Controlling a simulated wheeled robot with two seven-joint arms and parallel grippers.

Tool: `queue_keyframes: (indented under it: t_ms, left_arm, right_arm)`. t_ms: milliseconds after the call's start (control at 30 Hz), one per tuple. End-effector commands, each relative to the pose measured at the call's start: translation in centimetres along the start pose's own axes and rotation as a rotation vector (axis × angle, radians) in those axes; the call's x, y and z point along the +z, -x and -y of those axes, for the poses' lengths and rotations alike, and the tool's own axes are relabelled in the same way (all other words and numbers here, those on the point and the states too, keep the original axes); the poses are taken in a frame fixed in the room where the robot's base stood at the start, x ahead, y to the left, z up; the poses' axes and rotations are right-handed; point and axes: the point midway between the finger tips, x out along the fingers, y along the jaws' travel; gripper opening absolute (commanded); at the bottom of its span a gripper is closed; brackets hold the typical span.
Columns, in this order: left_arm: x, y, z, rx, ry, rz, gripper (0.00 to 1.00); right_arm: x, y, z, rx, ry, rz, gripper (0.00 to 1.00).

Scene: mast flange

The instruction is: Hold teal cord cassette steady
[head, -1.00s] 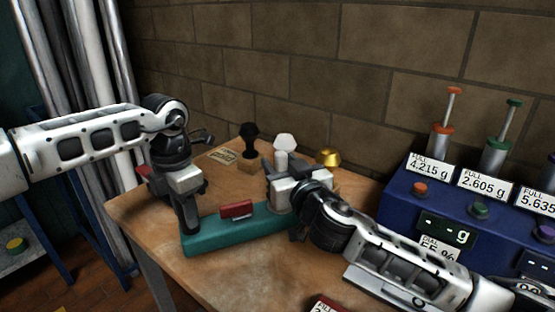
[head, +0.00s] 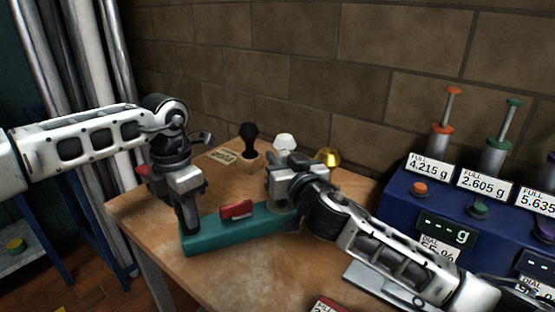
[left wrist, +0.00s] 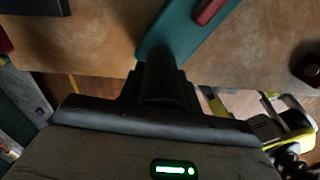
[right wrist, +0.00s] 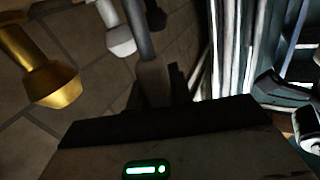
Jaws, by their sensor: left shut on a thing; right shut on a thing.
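The teal cord cassette (head: 225,236) lies on the wooden table with a red block (head: 236,209) on top; its teal end also shows in the left wrist view (left wrist: 180,35). My left gripper (head: 190,222) points down and is shut on the cassette's left end. My right gripper (head: 290,205) is over the cassette's right end. It is shut on a slim grey rod, which shows in the right wrist view (right wrist: 139,30). The rod's lower end is mostly hidden in the head view, so I cannot tell whether it touches the cassette.
Black (head: 249,135), white (head: 285,142) and gold (head: 327,157) knobbed tools stand behind the right gripper, close to the brick wall. A blue dispenser box (head: 400,205) with plungers and labels stands at the right.

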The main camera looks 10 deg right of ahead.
Motion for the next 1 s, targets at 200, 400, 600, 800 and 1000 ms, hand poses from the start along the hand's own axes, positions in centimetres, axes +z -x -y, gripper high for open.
queue_keyframes:
  t_ms: [200,400,600,800,1000]
  left_arm:
    - [0.0,0.1,0.0,0.001,0.001,0.003,0.00]
    - [0.0,0.1,-0.1,0.001,0.001,0.003,0.00]
    - [0.0,0.1,-0.1,0.001,0.001,0.003,0.00]
    - [0.0,0.1,-0.1,0.001,0.001,0.003,0.00]
    - [0.0,0.1,0.0,0.001,0.001,0.003,0.00]
  right_arm:
    - [0.1,0.0,-0.6,0.001,-0.059,0.000,0.00]
    - [0.1,0.0,-0.6,0.001,-0.056,0.000,0.24]
    - [0.0,0.0,-0.6,0.001,-0.055,0.000,0.44]
    - [-0.3,0.0,-0.5,0.001,-0.055,-0.002,0.44]
    - [-3.2,0.0,-0.3,-0.001,-0.055,-0.006,0.44]
